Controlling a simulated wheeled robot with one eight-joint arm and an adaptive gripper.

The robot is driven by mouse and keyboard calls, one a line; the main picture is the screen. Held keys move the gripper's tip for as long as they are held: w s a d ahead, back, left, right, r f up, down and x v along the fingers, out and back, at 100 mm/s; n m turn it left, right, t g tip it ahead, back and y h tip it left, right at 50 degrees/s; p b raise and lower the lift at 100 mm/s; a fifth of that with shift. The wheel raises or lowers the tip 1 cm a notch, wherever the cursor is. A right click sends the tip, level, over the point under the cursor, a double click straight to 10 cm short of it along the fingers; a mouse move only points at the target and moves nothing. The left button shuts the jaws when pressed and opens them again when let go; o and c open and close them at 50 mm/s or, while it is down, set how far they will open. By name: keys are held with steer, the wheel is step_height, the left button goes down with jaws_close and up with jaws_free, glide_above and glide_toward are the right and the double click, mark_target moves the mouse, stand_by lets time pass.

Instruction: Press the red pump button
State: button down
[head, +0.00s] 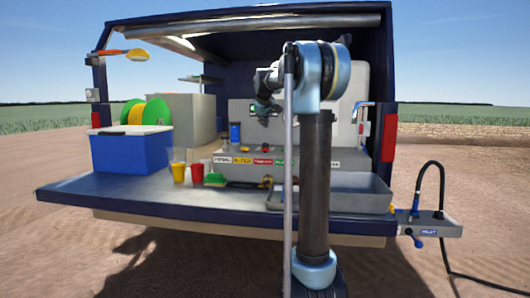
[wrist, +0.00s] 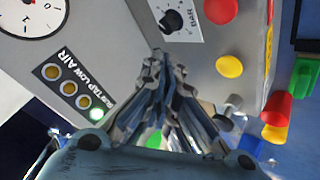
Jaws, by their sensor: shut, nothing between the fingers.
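In the wrist view a round red button (wrist: 221,10) sits on the grey console, cut by the top edge. A round yellow button (wrist: 229,66) lies just below it. In the head view a small red button (head: 265,147) shows on top of the console above a red label too small to read. My gripper (wrist: 162,62) is shut and empty, its fingertips left of the yellow button and below the black BAR knob (wrist: 172,20). In the head view my gripper (head: 264,118) hangs above the console, apart from the red button. Other buttons are partly hidden behind my fingers.
The wrist view shows a dial gauge (wrist: 32,12) and indicator lamps (wrist: 68,88) marked LOW AIR. A blue cooler (head: 130,151) is left, a grey sink (head: 345,199) right.

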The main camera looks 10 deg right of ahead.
steer(key=shift+f, duration=4.4)
steer(key=shift+f, duration=0.95)
steer(key=shift+r, duration=1)
steer(key=shift+r, duration=0.1)
steer(key=shift+r, duration=2.45)
steer(key=shift+s, duration=0.15)
